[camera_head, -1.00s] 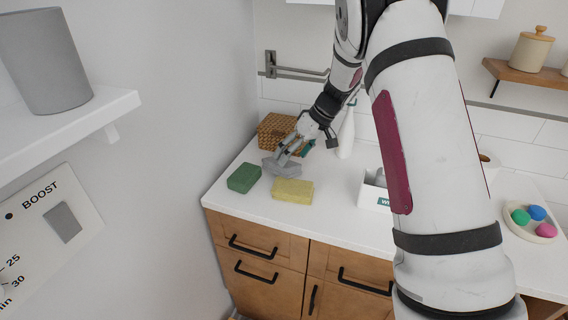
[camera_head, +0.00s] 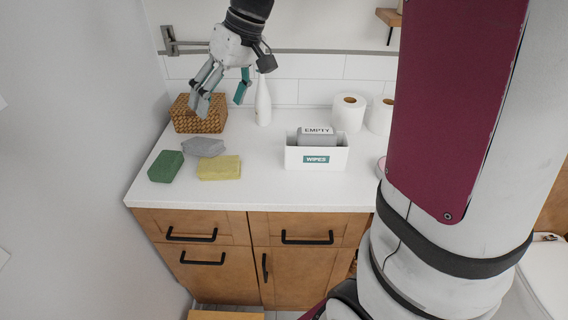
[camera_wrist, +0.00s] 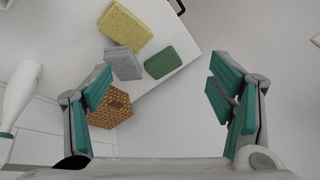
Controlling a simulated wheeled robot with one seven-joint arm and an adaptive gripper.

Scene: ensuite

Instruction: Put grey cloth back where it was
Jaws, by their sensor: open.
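The grey cloth (camera_head: 203,147) lies on the white counter, behind the green sponge (camera_head: 166,166) and the yellow sponge (camera_head: 219,168). The cloth also shows in the wrist view (camera_wrist: 123,63), between the yellow sponge (camera_wrist: 126,27) and the green sponge (camera_wrist: 163,62). My gripper (camera_head: 222,106) is open and empty, raised above the counter near the wicker basket. In the wrist view its teal-padded fingers (camera_wrist: 161,92) are wide apart, and the cloth lies beyond them, untouched.
The wicker basket (camera_head: 186,115) stands at the back left, with a white bottle (camera_head: 263,102) to its right. A white wipes box (camera_head: 317,155) holds a grey pack labelled EMPTY. Toilet rolls (camera_head: 349,113) stand behind it. The counter's front middle is clear.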

